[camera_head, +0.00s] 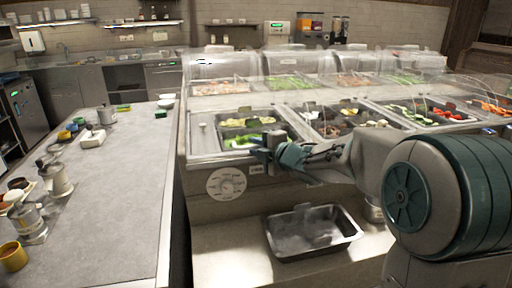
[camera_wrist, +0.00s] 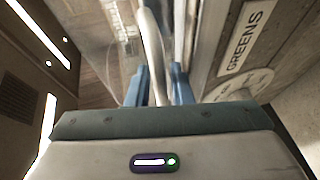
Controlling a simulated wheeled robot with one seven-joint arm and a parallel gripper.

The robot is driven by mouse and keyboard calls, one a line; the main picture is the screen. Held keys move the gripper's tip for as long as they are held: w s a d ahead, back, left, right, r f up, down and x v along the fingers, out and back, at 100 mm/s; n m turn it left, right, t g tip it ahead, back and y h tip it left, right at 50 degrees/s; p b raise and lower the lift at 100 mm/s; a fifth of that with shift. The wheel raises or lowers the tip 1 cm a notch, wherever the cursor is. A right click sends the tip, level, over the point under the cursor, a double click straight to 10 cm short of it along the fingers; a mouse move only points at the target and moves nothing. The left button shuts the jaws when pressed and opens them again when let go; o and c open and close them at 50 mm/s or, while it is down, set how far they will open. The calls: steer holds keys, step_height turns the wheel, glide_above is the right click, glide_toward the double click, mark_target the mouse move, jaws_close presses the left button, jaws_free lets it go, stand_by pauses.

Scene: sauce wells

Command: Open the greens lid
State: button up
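The greens label (camera_wrist: 246,36) is on the counter front in the wrist view, to the right of my gripper. My gripper (camera_head: 264,153) is at the front edge of the nearest left well (camera_head: 206,142) in the head view. In the wrist view, the pale curved handle (camera_wrist: 151,42) of the greens lid runs between the two blue fingers of my gripper (camera_wrist: 160,82), which are close around it. The clear greens lid (camera_wrist: 100,28) shows left of the handle. In the head view the lid is hard to make out, and my gripper hides its handle.
More wells under clear covers (camera_head: 420,112) run to the right along the counter. A round dial (camera_head: 227,184) is on the counter front below my gripper. An empty metal pan (camera_head: 312,232) stands on the lower shelf. A grey worktop (camera_head: 110,190) with cups and pots is at the left.

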jaws_close()
steer(key=shift+r, duration=0.15)
